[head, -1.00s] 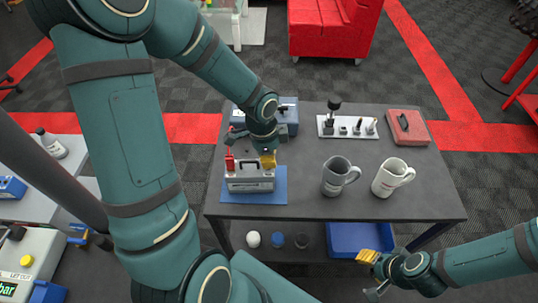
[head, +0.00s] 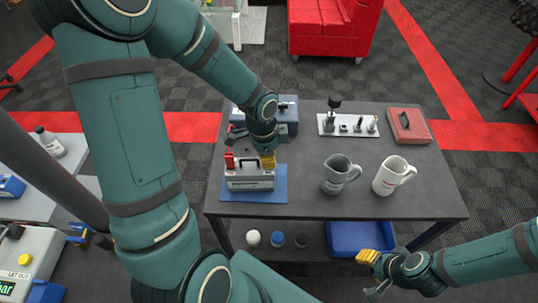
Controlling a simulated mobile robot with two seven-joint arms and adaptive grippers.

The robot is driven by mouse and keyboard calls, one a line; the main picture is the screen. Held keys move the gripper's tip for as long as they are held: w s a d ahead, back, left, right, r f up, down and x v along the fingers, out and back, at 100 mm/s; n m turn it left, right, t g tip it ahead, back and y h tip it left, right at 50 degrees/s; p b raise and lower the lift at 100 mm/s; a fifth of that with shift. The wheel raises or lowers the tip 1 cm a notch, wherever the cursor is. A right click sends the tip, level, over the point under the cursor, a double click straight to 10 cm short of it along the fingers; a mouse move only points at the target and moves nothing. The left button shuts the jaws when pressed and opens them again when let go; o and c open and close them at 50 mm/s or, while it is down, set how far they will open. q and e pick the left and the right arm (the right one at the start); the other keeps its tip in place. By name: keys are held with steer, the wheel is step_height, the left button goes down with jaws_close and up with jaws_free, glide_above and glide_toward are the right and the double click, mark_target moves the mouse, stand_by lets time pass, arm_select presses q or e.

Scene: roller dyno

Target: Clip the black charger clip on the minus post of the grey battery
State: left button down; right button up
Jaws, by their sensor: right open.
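The grey battery (head: 250,179) with a carry handle stands on a blue mat (head: 282,196) at the left front of the dark table. A red clip (head: 229,161) is at the battery's left end. My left gripper (head: 267,160) points down at the battery's right end, its yellow fingertip pad at the top edge. I cannot tell whether its jaws are open or shut. I cannot make out the black clip or the minus post; the gripper covers that area. My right gripper (head: 369,272) is open and empty, low in front of the table's right front edge.
A blue box (head: 288,107) stands behind the battery, close to my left wrist. A grey mug (head: 336,175) and a white mug (head: 389,177) stand to the right. A white tool tray (head: 327,126) and a red case (head: 409,127) are behind. A blue bin (head: 362,238) is on the lower shelf.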

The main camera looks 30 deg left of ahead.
arm_select(q)
steer(key=shift+f, duration=0.25)
stand_by(0.4)
stand_by(0.5)
steer(key=c, duration=1)
jaws_free()
steer(key=r, duration=0.8)
steer(key=a+r, duration=0.1)
steer(key=r, duration=0.3)
steer(key=shift+s+a, duration=0.1)
steer(key=shift+s, duration=0.3)
